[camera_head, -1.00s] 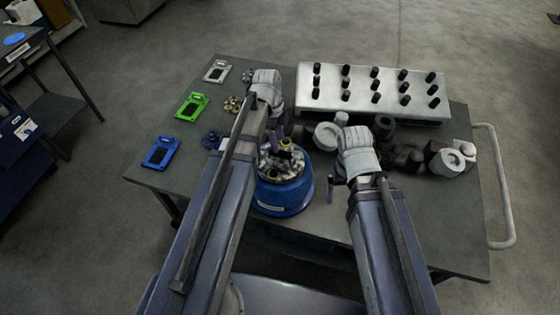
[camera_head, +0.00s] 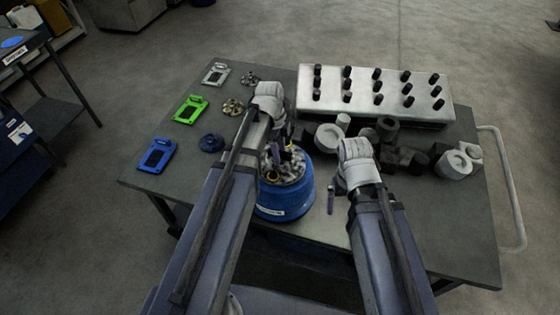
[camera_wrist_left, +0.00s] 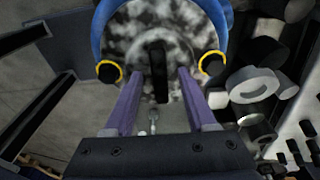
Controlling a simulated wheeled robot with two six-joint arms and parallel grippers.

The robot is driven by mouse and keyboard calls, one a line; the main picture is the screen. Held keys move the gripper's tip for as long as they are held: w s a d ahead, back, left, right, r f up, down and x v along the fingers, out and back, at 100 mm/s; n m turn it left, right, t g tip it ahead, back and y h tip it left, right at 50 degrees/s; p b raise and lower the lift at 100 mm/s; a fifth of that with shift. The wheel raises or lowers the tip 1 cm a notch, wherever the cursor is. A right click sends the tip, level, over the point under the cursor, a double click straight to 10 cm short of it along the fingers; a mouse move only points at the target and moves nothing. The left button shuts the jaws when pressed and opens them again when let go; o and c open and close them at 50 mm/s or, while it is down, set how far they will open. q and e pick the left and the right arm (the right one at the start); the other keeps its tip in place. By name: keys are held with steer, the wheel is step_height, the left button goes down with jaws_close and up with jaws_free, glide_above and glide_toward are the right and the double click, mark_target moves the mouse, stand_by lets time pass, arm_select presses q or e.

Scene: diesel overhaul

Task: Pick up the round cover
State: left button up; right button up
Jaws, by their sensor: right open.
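The round cover (camera_wrist_left: 190,30) looks like a mottled grey disc on top of a blue drum (camera_head: 286,205). It has a black bar (camera_wrist_left: 158,75) across its middle and a yellow-ringed hole (camera_wrist_left: 109,71) on each side. In the head view the cover (camera_head: 287,170) is partly hidden by my left arm. My left gripper (camera_wrist_left: 158,72) is open over the cover, its two purple fingers apart on either side of the black bar; I cannot tell whether they touch it. My right gripper (camera_head: 332,198) is open and empty, right of the drum.
A pale block with several black pegs (camera_head: 380,92) stands at the back. Grey cylindrical parts (camera_head: 453,164) lie right of my right gripper. Silver, green (camera_head: 190,109) and blue (camera_head: 157,155) plates and small round parts (camera_head: 211,142) lie on the left. The table's front right is clear.

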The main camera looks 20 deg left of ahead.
arm_select(q)
jaws_close()
stand_by(1.2)
